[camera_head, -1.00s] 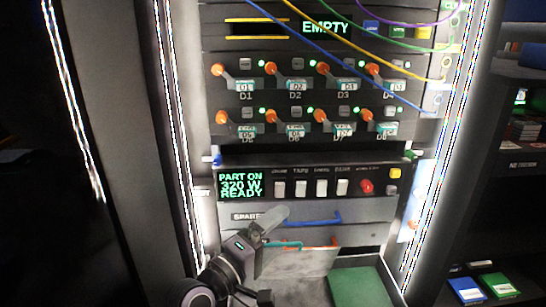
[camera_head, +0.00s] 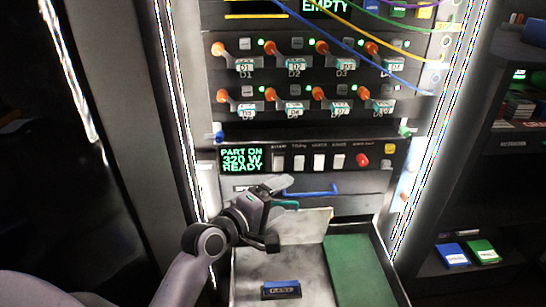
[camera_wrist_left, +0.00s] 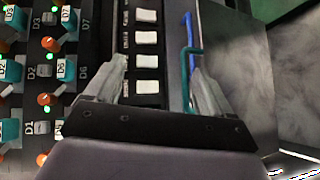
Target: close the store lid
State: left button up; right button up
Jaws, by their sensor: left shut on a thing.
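The open store (camera_head: 262,266) shows as a grey tray below the control panel in the head view, with a small blue labelled block (camera_head: 281,290) inside. A pale panel (camera_head: 306,223), which looks like the lid, stands at its back edge. My left gripper (camera_head: 280,200) is at a teal handle (camera_head: 289,204) in front of the drawer face. The handle also shows between the fingers in the left wrist view (camera_wrist_left: 189,80), nearer the right finger. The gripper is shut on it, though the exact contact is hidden. My right gripper is not in view.
A green panel (camera_head: 362,272) lies right of the tray. A blue handle (camera_head: 312,193) sits on the drawer just above. The control panel (camera_head: 320,161) with white switches and a red knob is above that. Shelves (camera_head: 490,235) stand at right.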

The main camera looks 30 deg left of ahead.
pick_arm(q)
jog(key=shift+s+r+t, duration=0.1)
jog(key=shift+r+t, duration=0.2)
jog(key=shift+r, duration=0.55)
jog(key=shift+c, duration=0.5)
jog(key=shift+s+a+r, duration=0.1)
jog(key=shift+s+a, duration=0.05)
jog(key=shift+s, duration=0.2)
jog(key=c, duration=0.6)
jog(key=shift+f+p+v, duration=0.25)
jog(key=shift+v, duration=0.95)
jog(key=shift+f+p+v, duration=0.2)
jog(key=shift+p+v, duration=0.1)
jog(key=shift+v, duration=0.85)
jog(key=shift+f+p+v, duration=0.25)
jog(key=shift+v, duration=0.95)
jog(key=shift+p, duration=0.3)
